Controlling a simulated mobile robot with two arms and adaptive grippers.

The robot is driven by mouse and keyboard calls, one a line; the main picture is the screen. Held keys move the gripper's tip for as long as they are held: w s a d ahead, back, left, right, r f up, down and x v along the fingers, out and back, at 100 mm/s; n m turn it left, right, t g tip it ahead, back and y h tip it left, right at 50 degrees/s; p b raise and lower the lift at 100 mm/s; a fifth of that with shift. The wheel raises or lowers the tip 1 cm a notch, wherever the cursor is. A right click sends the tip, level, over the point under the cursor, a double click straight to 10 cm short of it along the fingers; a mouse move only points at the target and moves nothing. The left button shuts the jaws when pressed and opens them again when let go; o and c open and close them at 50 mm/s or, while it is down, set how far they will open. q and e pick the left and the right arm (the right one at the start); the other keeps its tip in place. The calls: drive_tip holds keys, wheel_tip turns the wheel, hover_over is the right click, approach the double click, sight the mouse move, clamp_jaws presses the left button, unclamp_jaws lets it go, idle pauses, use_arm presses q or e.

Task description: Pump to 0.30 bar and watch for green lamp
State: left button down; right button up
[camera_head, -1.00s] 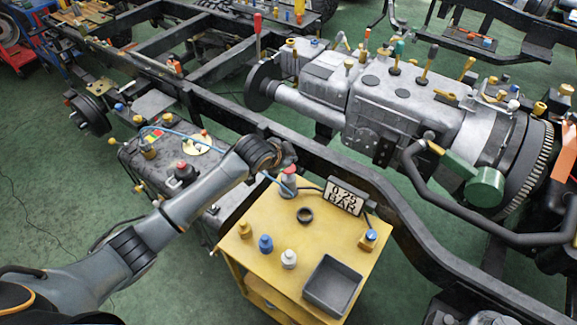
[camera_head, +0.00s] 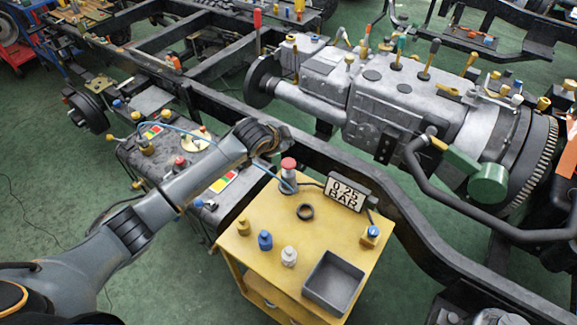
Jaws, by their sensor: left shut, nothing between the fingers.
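The yellow cart (camera_head: 320,222) carries a grey hand pump (camera_head: 287,182) with a red knob (camera_head: 288,163) at its back left corner. The knob stands up and is uncovered. My left gripper (camera_head: 280,134) is shut and empty, above and behind the knob, apart from it; its fingers show small and dark. A display (camera_head: 346,192) on the cart appears to read 0.25 BAR. A blue hose (camera_head: 266,168) runs from the pump toward the grey case (camera_head: 130,150). Coloured red, yellow and green patches (camera_head: 223,181) show on the case; I cannot tell whether any lamp is lit. My right gripper is out of view.
The dark chassis rail (camera_head: 330,160) and engine (camera_head: 400,100) lie behind.

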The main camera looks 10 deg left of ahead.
use_arm(q)
drive_tip(key=b, duration=0.4)
hover_over(288, 163)
drive_tip(key=f, duration=0.4)
drive_tip(key=shift+s+f, duration=0.25)
drive_tip(key=shift+f, duration=0.95)
drive_tip(key=shift+f, duration=0.1)
drive_tip(key=shift+f, duration=0.3)
drive_tip(key=shift+s+a+f+b, duration=0.1)
drive_tip(key=shift+f+b, duration=0.8)
drive_tip(key=shift+f, duration=0.4)
idle(0.8)
idle(0.3)
